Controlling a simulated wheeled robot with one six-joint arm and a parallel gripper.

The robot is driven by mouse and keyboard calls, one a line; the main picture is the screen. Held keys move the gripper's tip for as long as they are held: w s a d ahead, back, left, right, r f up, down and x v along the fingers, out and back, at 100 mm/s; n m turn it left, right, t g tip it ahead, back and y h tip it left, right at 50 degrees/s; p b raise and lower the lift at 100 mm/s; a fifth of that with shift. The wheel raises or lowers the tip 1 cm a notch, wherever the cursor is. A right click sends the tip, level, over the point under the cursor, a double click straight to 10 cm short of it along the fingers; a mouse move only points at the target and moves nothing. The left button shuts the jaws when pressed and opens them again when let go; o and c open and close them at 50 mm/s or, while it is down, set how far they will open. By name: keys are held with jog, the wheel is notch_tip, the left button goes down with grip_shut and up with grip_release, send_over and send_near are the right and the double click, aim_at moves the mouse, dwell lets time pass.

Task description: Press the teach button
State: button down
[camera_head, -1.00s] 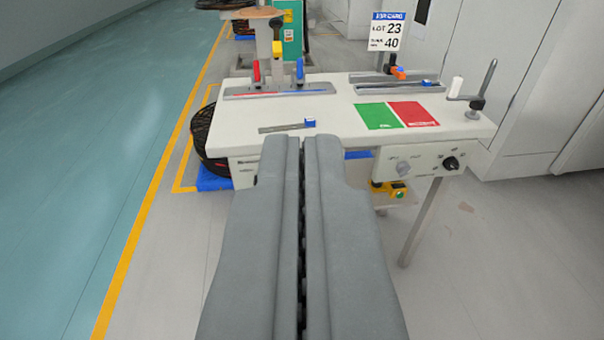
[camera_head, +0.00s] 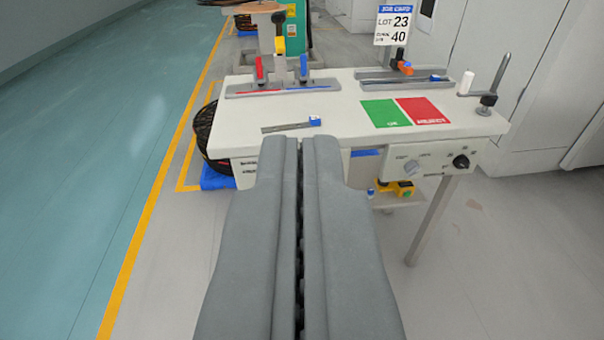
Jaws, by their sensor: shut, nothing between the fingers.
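My gripper (camera_head: 300,145) is shut and empty, pointing forward at the front edge of the white rewind table (camera_head: 350,146). It appears short of the table and hides part of its front. A control panel (camera_head: 430,161) hangs under the table's front right edge, with a grey knob (camera_head: 411,168) and a black knob (camera_head: 461,161). No button marked teach can be made out; the panel's print is too small to read. Below the panel, a yellow device (camera_head: 396,187) with a small green spot sits on a low shelf.
Green and red mats (camera_head: 424,111), a metal ruler with a blue end (camera_head: 290,125) and clamp fixtures (camera_head: 281,87) lie on the table. A job card (camera_head: 393,25) stands behind. A black reel (camera_head: 205,135) is at the left. Floor is clear in front and left.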

jog(key=w+f+m+g+h, duration=0.1)
jog(key=w+f, duration=0.7)
jog(key=w, duration=0.4)
jog(key=w+f+m+g, duration=0.1)
jog(key=w+f+g, duration=0.1)
jog(key=w+f, duration=0.8)
jog(key=w+f+m+g+h, duration=0.1)
jog(key=w+f, duration=0.2)
jog(key=f, duration=0.4)
jog(key=w+d+f+g+h, duration=0.1)
jog(key=w+f+g, duration=0.1)
jog(key=w+f, duration=0.2)
jog(key=w+f+m+g+h, duration=0.1)
jog(key=w+f, duration=0.3)
jog(key=f, duration=0.6)
jog(key=shift+w+d+f+m+h, duration=0.2)
jog(key=shift+w+f+m+h, duration=0.1)
jog(key=shift+f+h, duration=0.1)
jog(key=w+a, duration=0.1)
jog(key=w, duration=0.7)
jog(key=shift+w, duration=0.35)
jog(key=shift+w+a, duration=0.1)
jog(key=shift+w, duration=0.05)
jog(key=shift+w, duration=0.25)
